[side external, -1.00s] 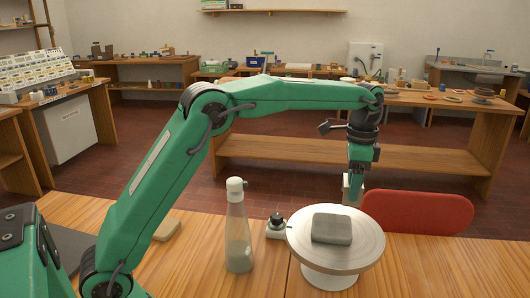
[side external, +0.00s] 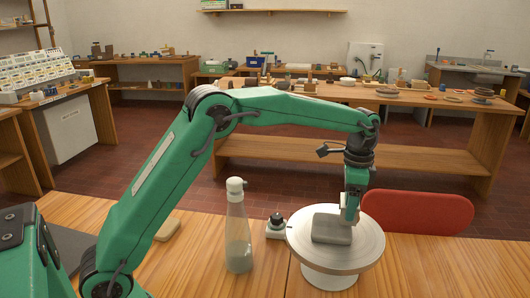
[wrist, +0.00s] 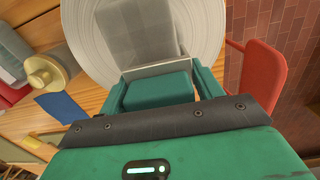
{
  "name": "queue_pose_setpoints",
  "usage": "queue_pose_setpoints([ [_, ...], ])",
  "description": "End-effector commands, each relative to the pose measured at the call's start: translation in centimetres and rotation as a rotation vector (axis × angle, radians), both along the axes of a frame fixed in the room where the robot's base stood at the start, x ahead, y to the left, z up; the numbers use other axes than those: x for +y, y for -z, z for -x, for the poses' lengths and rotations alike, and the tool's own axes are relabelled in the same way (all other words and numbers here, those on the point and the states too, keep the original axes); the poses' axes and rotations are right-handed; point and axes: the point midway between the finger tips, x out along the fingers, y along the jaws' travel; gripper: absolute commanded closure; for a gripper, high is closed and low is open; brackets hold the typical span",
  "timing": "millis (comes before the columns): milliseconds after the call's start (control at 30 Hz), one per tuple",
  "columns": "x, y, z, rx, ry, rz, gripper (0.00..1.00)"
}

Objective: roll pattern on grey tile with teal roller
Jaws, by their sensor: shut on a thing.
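The grey tile (side external: 328,229) lies flat on the round, pale wheel head (side external: 365,245). It also shows in the wrist view (wrist: 138,30), at the top. My gripper (side external: 350,207) points down at the tile's right end, at or just above it; I cannot tell if there is contact. In the wrist view my gripper (wrist: 160,85) is shut on a teal block-like piece, which I take to be the teal roller (wrist: 155,92). A pale strip (wrist: 155,70) lies along its front edge. The roller's underside and much of its shape are hidden.
A clear bottle (side external: 238,240) with a pale cap stands left of the wheel. A small device with a black knob (side external: 277,227) sits between them. A blue card (wrist: 61,107) lies on the wooden table. The table's right front is clear.

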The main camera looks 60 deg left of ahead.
Motion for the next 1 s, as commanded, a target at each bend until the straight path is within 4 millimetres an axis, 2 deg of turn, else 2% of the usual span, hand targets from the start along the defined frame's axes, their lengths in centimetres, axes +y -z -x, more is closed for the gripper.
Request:
queue_pose_setpoints([
  [1000, -0.01, 0.5, -0.02, 0.0, 0.0, 0.0, 0.85],
])
